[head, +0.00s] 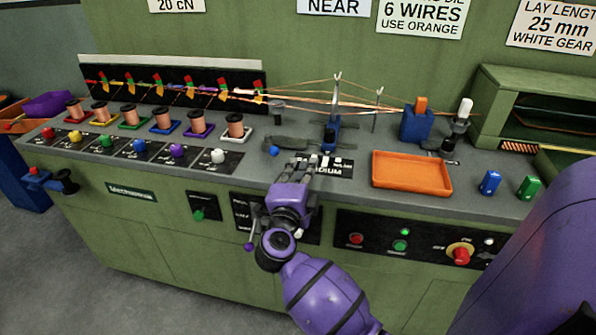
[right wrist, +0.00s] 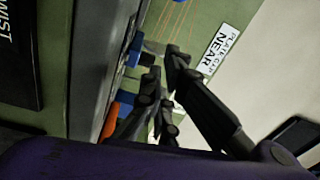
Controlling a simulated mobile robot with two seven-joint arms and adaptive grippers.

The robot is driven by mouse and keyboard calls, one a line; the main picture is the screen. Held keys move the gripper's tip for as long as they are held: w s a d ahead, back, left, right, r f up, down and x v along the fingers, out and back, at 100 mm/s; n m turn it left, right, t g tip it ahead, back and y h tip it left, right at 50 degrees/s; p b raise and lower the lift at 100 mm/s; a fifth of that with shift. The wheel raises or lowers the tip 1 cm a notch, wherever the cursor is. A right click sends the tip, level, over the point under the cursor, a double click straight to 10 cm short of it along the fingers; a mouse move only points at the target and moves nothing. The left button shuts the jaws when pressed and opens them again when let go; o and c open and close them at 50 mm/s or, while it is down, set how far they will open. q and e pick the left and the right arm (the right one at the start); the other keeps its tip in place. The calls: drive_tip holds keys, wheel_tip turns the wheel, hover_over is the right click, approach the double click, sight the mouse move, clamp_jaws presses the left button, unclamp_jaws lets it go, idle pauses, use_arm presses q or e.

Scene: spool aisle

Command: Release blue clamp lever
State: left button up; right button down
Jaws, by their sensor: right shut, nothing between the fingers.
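A blue ball knob (head: 273,150) sits at the left of a dark flat piece on the grey bench top, next to a blue upright post (head: 330,136). I take the knob to be the clamp lever's end, but its link to the post is partly unclear. My right gripper (head: 319,163) is shut and empty, just in front of the post and to the right of the knob. In the right wrist view my fingers (right wrist: 166,72) show close to a blue part (right wrist: 148,58); I cannot tell whether they touch it. My left gripper is not in view.
An orange tray (head: 411,174) lies right of my gripper, with a blue block (head: 416,125) behind it. Copper wires run above the bench from several spools at the left. Blue (head: 490,183) and green (head: 529,187) pieces stand at the right.

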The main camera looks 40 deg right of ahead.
sight(272, 145)
drive_tip(key=x, duration=0.6)
drive_tip(key=shift+w+a+f, duration=0.15)
drive_tip(key=shift+w+a, duration=0.3)
drive_tip(key=shift+a, duration=0.15)
drive_tip(key=shift+w+a+f, duration=0.2)
drive_tip(key=shift+w+a, duration=0.3)
drive_tip(key=shift+a, duration=0.1)
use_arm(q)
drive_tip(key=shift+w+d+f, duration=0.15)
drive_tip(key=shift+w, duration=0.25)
use_arm(e)
drive_tip(key=shift+w+a, duration=0.2)
drive_tip(key=shift+a, duration=0.2)
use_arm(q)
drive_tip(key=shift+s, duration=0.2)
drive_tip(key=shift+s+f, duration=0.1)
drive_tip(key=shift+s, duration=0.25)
use_arm(e)
drive_tip(key=shift+a+m+g+h, duration=0.3)
drive_tip(key=shift+a+m, duration=0.1)
drive_tip(key=shift+a, duration=0.05)
